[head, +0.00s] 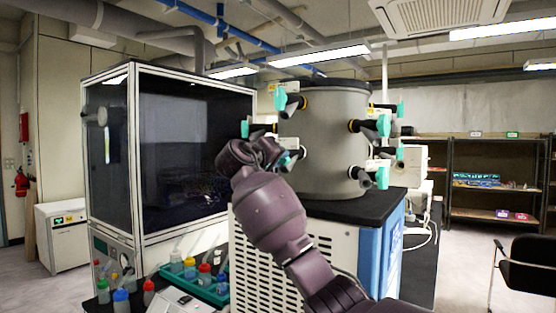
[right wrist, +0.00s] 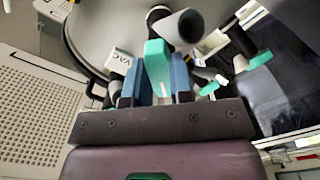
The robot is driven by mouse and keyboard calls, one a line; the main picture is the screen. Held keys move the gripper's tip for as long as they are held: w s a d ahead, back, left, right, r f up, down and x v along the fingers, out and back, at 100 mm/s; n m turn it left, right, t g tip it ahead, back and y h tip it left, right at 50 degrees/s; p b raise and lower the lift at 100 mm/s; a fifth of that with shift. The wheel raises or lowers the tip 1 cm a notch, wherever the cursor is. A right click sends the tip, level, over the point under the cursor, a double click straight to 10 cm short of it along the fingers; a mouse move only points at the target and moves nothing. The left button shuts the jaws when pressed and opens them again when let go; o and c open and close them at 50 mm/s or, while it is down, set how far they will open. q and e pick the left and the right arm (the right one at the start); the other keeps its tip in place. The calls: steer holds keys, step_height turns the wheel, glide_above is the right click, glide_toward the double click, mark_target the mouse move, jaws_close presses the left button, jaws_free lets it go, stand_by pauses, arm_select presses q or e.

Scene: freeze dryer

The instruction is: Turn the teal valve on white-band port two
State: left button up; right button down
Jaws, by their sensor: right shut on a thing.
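My right gripper (head: 284,158) reaches up to the left front side of the grey drum (head: 335,125) of the freeze dryer. In the right wrist view its two blue fingers (right wrist: 156,82) are shut on a teal valve handle (right wrist: 157,60), one on each side. A grey port tube (right wrist: 183,27) sticks out just beyond the handle. My arm mostly hides this port in the head view, and I cannot tell its band colour. Other teal valves show at the upper left (head: 280,98), the front right (head: 383,125) and the lower right (head: 382,177). My left gripper is not in view.
A glass-fronted cabinet (head: 135,70) stands close on the left of my arm. Bottles with coloured caps (head: 190,268) and a green rack stand at its foot. A tag reading VAC (right wrist: 122,60) sits beside the held handle. Shelves (head: 495,140) and a black chair (head: 530,265) are at right.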

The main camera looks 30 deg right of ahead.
arm_select(q)
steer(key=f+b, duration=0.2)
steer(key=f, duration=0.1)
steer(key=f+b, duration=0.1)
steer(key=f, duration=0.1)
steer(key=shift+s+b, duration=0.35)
steer(key=shift+b, duration=0.05)
arm_select(e)
steer(key=m, duration=0.9)
steer(key=shift+w+a+f, duration=0.1)
steer(key=shift+w+f, duration=0.1)
steer(key=shift+r+m, duration=0.1)
steer(key=shift+m, duration=0.3)
steer(key=c, duration=1)
jaws_free()
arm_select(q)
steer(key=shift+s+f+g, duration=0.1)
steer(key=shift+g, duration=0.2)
